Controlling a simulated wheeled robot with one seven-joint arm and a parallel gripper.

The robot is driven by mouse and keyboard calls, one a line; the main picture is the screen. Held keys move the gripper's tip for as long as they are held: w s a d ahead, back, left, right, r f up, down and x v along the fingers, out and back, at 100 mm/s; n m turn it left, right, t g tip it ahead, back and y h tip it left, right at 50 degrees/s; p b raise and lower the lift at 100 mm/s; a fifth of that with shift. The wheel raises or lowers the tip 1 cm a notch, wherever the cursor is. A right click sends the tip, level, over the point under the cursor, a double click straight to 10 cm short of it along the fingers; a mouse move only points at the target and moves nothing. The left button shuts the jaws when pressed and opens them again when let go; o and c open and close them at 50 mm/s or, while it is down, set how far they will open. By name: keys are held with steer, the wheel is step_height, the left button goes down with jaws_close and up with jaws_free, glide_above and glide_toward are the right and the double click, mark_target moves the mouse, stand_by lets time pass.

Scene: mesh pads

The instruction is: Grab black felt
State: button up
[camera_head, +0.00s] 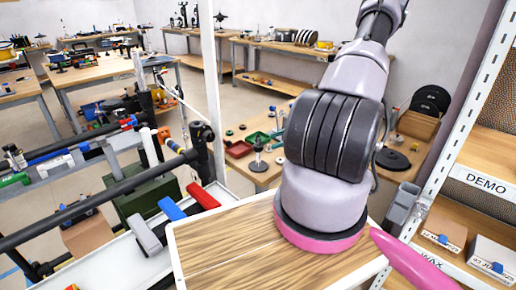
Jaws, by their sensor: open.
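No piece that I can clearly name as black felt shows. Two dark round candidates are in the head view: a flat black disc (392,160) lying on the table right of my arm, and black round discs (431,102) standing at the brown box behind it. I cannot tell what either is made of. My arm, pale grey with a black ribbed joint and a pink ring, fills the centre right. My gripper's fingertips are not seen, so its place relative to the discs is hidden.
A wooden board (225,240) with a white rim lies in front. Red, blue and grey blocks (172,208) sit left of it. Black rails (90,200) cross the left. A labelled shelf (490,190) stands close on the right. Worktables (110,70) fill the back.

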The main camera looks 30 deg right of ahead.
mark_target(259, 145)
steer(key=x, duration=0.5)
steer(key=shift+w+a+f, duration=0.1)
steer(key=shift+w+a, duration=0.2)
steer(key=shift+w, duration=0.05)
jaws_close()
